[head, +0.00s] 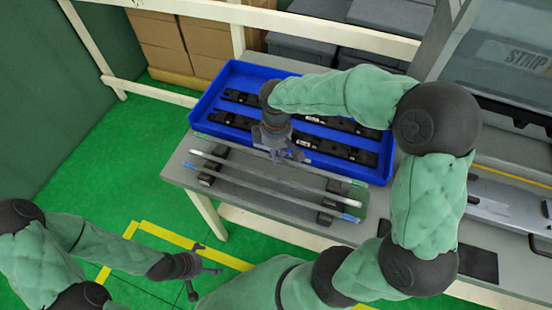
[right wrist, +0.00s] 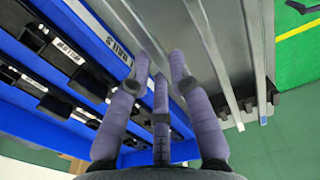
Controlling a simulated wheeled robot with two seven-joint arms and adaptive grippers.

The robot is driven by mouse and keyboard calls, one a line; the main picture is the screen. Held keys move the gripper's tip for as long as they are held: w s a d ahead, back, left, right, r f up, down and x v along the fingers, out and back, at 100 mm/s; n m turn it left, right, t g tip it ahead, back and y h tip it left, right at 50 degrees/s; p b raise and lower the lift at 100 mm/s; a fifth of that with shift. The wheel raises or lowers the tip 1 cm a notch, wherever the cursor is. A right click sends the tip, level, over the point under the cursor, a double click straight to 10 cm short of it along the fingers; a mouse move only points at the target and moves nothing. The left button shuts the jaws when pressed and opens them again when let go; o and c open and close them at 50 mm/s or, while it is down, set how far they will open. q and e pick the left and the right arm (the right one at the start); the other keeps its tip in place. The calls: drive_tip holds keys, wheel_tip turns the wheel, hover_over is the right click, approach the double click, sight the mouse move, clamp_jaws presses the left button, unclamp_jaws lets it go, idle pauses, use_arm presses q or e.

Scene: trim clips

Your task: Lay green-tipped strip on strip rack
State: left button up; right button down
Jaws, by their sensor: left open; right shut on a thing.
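The green-tipped strip (head: 345,178) is a long thin grey bar with green ends. My right gripper (head: 290,155) is shut on it near its middle, between the rack and the blue bin. In the right wrist view my right gripper (right wrist: 160,75) has its fingers closed around it, hiding part of it. The strip rack (head: 207,180) has dark supports near its two ends. Two other strips lie across it, roughly parallel to the held one; blue shows at their right ends. How high the held strip is above the table is unclear. My left gripper (head: 190,268) is open and empty, away from the table.
A blue bin (head: 215,95) with several black labelled parts stands just behind the rack. The grey table (head: 180,172) is narrow in front of the rack. A dark flat pad (head: 478,264) and a metal fixture (head: 510,210) are to the right. Green floor lies left.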

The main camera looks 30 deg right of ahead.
drive_tip(key=shift+f+b, duration=0.35)
drive_tip(key=shift+f, duration=1.15)
drive_tip(key=shift+f, duration=0.2)
drive_tip(key=c, duration=1.1)
unclamp_jaws()
wheel_tip(320, 180, up, 12)
drive_tip(key=p, duration=0.3)
drive_tip(key=shift+r, duration=0.2)
